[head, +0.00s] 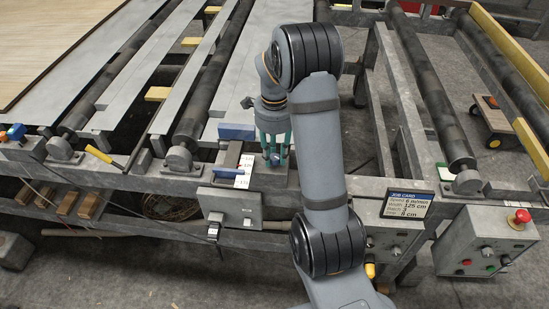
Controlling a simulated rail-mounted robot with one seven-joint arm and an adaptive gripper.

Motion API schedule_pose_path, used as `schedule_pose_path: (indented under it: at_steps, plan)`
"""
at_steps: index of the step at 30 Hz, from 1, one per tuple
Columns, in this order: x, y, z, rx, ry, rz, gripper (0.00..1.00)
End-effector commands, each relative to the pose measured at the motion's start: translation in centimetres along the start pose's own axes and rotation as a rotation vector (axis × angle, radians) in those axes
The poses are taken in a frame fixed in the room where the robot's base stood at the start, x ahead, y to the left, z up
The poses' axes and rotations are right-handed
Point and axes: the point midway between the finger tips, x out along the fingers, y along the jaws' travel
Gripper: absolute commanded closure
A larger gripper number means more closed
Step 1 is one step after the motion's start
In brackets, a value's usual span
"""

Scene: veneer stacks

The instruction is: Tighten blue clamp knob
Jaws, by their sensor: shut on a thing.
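My gripper (273,152), with teal fingers, points down at the front beam of the roller frame, just right of a blue block (237,131). Its fingers are shut around a small blue knob (274,160), mostly hidden between them. How far the knob is turned cannot be seen. A dark clamp-like fixture with white labels (243,176) stands just left of the fingers.
A grey box (230,205) hangs on the front beam below. A job card (408,205) and a control box with a red button (519,219) are at right. A yellow-handled lever (98,154) and another blue device (15,132) are at left. Rollers (205,85) run behind.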

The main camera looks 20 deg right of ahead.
Motion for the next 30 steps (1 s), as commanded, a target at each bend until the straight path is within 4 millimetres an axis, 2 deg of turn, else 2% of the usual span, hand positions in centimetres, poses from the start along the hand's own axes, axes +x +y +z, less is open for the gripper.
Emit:
schedule_pose_path:
  at_steps: [11, 24, 30]
  plan:
    - [0.06, 0.06, 0.0, 0.016, 0.0, 0.002, 0.93]
    - [0.2, 0.03, -0.02, 0.258, 0.0, 0.001, 0.93]
    - [0.06, 0.09, 0.0, 0.308, 0.0, 0.003, 0.93]
